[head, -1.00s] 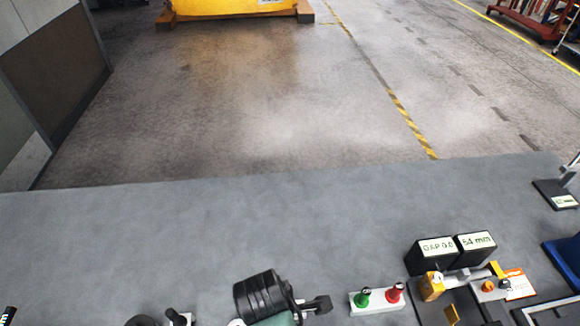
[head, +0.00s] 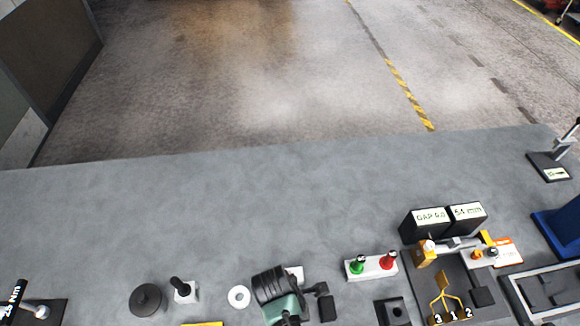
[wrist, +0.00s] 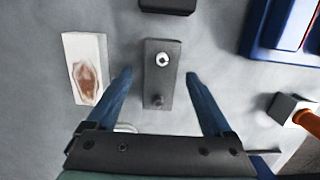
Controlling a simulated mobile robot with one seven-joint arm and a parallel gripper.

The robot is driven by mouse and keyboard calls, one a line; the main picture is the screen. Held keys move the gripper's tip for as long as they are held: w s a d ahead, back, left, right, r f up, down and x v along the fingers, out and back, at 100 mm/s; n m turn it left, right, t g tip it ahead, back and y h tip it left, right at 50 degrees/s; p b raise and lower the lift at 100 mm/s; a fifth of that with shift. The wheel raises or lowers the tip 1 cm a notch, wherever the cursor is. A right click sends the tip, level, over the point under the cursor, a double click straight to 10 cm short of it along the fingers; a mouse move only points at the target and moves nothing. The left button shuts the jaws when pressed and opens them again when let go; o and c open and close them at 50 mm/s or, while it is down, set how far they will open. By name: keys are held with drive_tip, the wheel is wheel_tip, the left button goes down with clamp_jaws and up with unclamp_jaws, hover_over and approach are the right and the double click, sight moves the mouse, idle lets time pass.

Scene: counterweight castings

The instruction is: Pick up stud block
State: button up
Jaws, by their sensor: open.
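In the wrist view, a dark grey oblong block (wrist: 159,90) lies on the grey surface, with a white-ringed spot towards its far end and a short stud near its near end; I take it to be the stud block. My gripper (wrist: 161,76) is open, with one blue finger on either side of the block and a visible gap on both sides. Whether the fingertips are down at its height I cannot tell. In the head view my arm's dark end hides the fingers, and I cannot make out the block there.
A white block with a brown patch (wrist: 86,68) lies close outside the left finger. Another dark block (wrist: 168,5) is beyond, with a blue tray (wrist: 284,30) at upper right.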

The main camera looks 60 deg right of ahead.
clamp_jaws()
idle(0.3)
drive_tip(key=shift+r, duration=0.1)
idle(1.0)
